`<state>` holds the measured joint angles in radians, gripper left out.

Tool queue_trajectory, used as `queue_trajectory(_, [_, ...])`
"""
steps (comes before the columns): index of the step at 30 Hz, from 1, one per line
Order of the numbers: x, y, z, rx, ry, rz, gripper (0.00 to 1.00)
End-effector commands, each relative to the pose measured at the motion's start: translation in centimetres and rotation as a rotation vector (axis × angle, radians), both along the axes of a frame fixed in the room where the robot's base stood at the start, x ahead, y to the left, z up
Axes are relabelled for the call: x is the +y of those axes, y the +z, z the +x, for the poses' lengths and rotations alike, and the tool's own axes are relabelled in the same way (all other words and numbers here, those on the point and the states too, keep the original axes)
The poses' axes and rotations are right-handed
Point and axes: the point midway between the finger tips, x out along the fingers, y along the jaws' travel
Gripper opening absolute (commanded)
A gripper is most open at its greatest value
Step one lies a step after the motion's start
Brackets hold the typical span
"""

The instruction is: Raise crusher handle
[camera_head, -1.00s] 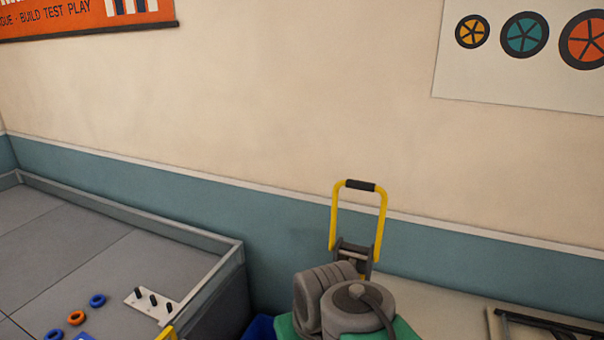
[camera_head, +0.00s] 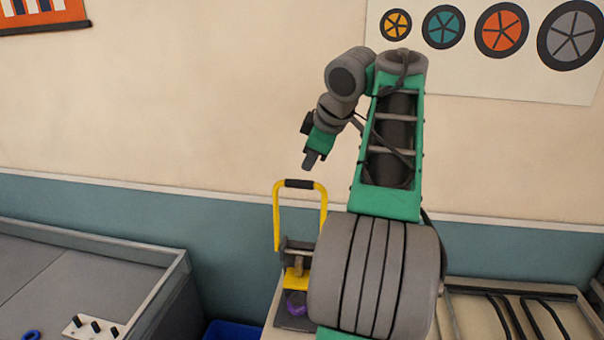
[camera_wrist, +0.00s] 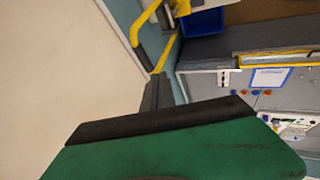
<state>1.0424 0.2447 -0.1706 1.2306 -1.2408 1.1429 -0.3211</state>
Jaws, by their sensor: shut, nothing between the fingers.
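The crusher (camera_head: 297,275) stands against the wall in the head view, right of the grey-topped table. Its yellow U-shaped handle (camera_head: 278,222) stands upright with a black grip (camera_head: 299,184) across the top. A purple round thing (camera_head: 296,303) lies at the crusher's foot. My gripper (camera_head: 311,160) points down, shut and empty, just above the grip in the picture; a gap shows between them. In the wrist view the yellow handle (camera_wrist: 137,28) is at the upper left, beyond my dark fingers (camera_wrist: 155,92). My arm hides the crusher's right side.
A grey table (camera_head: 165,290) with a raised rim stands at the left, with a pegged white plate (camera_head: 92,327) on it. A blue bin (camera_head: 230,331) sits between it and the crusher. A tray with black bars (camera_head: 520,315) lies at the right.

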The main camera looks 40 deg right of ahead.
Motion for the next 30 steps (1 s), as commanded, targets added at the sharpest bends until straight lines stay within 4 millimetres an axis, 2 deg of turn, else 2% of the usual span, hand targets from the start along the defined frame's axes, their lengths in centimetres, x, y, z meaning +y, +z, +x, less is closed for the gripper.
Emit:
queue_trajectory(15, [-1.0,-9.3,5.3,0.0,0.0,0.005,0.0])
queue_trajectory(17, [-2.2,-8.5,6.0,-0.001,-0.002,0.006,0.0])
queue_trajectory(21, [-3.6,-8.9,7.1,-0.002,-0.003,0.004,0.0])
queue_trajectory(30, [-4.1,-9.3,7.5,-0.002,-0.002,0.004,0.0])
